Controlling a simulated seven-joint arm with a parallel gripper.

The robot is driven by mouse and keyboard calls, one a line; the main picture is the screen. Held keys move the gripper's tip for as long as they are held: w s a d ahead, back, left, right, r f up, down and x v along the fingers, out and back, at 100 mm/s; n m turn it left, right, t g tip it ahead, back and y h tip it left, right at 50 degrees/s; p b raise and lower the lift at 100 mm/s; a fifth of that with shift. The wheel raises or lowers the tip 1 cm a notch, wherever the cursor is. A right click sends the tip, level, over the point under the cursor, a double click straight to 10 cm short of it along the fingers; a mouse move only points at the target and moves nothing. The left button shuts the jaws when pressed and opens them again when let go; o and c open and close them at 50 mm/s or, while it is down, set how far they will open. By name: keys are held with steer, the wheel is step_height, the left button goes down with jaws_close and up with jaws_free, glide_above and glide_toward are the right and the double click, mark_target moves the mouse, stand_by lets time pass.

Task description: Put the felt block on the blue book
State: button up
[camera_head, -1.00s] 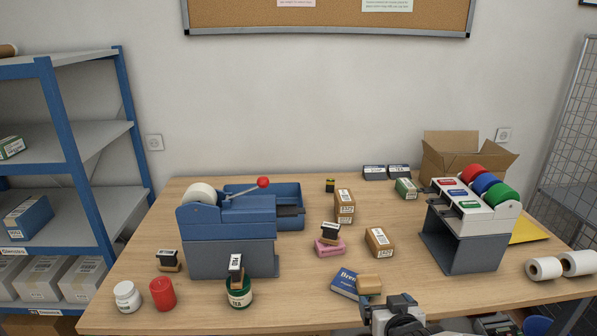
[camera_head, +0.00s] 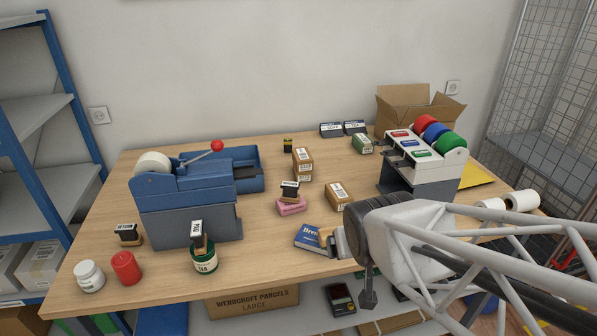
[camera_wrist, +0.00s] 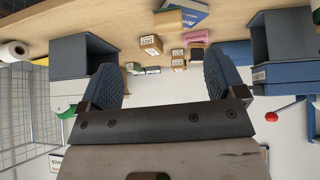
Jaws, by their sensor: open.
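The blue book (camera_head: 309,237) lies near the front edge of the table; its right part is hidden by my arm. It also shows at the top of the wrist view (camera_wrist: 195,12). A tan block (camera_head: 326,234), possibly the felt block, is at the book's right end; I cannot tell whether it rests on the book or beside it. It shows in the wrist view too (camera_wrist: 167,10). My gripper (camera_wrist: 168,80) is open, with nothing between its blue-grey fingers. In the head view its fingertips are not clear, near the book's right end.
A blue-grey tape machine (camera_head: 190,205) is left, a tape dispenser (camera_head: 423,165) right.

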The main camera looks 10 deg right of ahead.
steer(key=s+a+r+g, duration=0.2)
steer(key=s+r+g, duration=0.2)
steer(key=s+r, duration=0.3)
steer(key=shift+s+a+y, duration=0.25)
steer(key=shift+a+y, duration=0.15)
